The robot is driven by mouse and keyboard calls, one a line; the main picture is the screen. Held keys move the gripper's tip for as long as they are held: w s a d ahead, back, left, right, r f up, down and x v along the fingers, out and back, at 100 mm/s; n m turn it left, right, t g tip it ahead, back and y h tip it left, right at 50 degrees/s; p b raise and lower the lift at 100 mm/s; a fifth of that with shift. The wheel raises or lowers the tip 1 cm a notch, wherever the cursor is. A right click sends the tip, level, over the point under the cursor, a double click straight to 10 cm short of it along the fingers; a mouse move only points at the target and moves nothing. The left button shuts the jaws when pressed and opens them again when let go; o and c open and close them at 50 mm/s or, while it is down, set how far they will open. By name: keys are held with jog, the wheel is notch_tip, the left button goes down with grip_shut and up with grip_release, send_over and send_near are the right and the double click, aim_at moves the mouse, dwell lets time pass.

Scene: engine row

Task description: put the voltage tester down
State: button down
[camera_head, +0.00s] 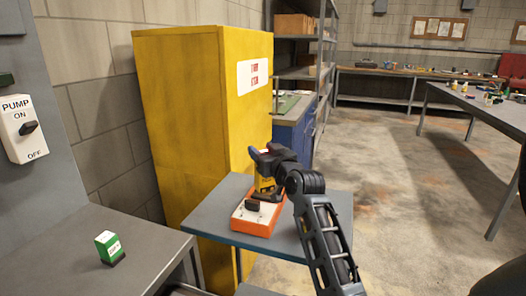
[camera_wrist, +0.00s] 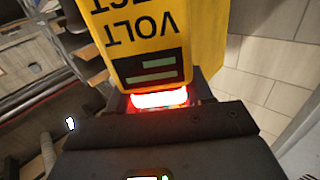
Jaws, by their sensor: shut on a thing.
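The yellow voltage tester (camera_head: 265,184) is held in my gripper (camera_head: 270,160), above the small grey table. It also shows in the wrist view (camera_wrist: 135,35), with black "VOLT TEST" lettering upside down and a dark display panel. My gripper (camera_wrist: 160,102) is shut on it, and a red glow shows between the jaws. In the head view the tester overlaps the orange and white box (camera_head: 250,216). I cannot tell whether the two touch. My gripper hides part of the tester.
The orange box stands on the small grey table (camera_head: 315,236), whose right side is bare. A tall yellow cabinet (camera_head: 180,110) stands behind. A green block (camera_head: 107,247) is on the left bench (camera_head: 60,262), below a pump switch (camera_head: 22,130). Open floor lies right.

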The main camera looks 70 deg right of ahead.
jog(key=shift+c, duration=1.4)
grip_release()
jog(key=shift+s+a, duration=0.1)
jog(key=b+v, duration=0.2)
jog(key=v, duration=0.9)
jog(key=shift+s+a, duration=0.2)
jog(key=shift+s, duration=0.15)
